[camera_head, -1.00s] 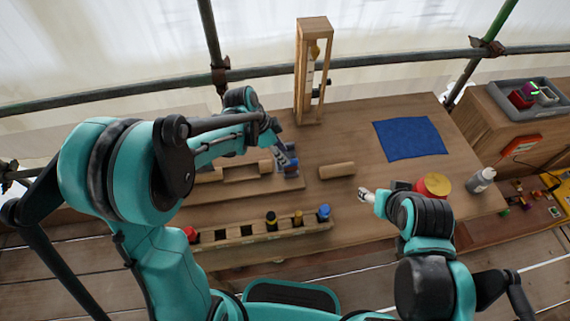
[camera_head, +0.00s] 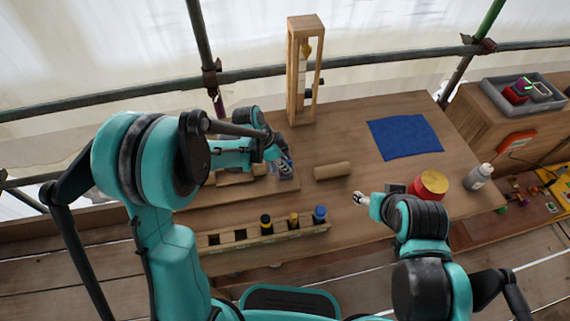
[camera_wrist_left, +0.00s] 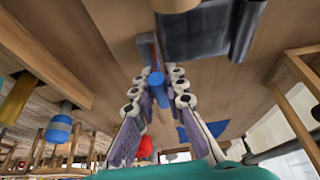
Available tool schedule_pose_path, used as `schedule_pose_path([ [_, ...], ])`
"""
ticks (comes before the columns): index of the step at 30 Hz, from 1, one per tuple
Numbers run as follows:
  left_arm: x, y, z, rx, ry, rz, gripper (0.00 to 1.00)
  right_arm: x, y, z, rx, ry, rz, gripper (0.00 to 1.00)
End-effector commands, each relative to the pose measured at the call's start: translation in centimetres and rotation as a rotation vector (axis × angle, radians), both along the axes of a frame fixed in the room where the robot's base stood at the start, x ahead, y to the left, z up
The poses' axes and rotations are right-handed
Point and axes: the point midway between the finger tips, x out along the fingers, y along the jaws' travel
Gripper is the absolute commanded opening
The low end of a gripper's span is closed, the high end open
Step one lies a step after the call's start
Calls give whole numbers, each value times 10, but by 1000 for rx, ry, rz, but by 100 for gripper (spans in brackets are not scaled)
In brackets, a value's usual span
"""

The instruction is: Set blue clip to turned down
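The blue clip (camera_wrist_left: 156,82) shows in the left wrist view as a short blue cylinder on a grey strip, between the tips of my left gripper (camera_wrist_left: 162,76). A gap shows between it and the right-hand finger; contact with the other finger is unclear. In the head view my left gripper (camera_head: 284,163) is low over the right end of the wooden fixture (camera_head: 254,191), its fingers largely covering the clip there. The clip's exact tilt is hard to tell. My right gripper (camera_head: 361,199) is over the table's front middle, apart from the clip, too small to judge.
A peg rack (camera_head: 284,232) with black, yellow and blue pieces stands in front. A wooden cylinder (camera_head: 332,171) lies right of the fixture. A blue cloth (camera_head: 404,137), a tall wooden frame (camera_head: 291,75), a red tin with yellow lid (camera_head: 433,182) and a bottle (camera_head: 479,177) stand around.

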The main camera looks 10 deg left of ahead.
Motion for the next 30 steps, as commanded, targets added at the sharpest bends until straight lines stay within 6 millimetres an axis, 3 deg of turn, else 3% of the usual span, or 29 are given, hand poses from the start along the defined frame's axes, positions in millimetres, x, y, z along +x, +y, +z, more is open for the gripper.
schedule_pose_path([
  [14,5,2,-1,-26,80,1,0,0,0,-4,0,0,0,60],
  [30,21,7,-7,-145,442,1,0,0,0,-24,0,0,0,60],
])
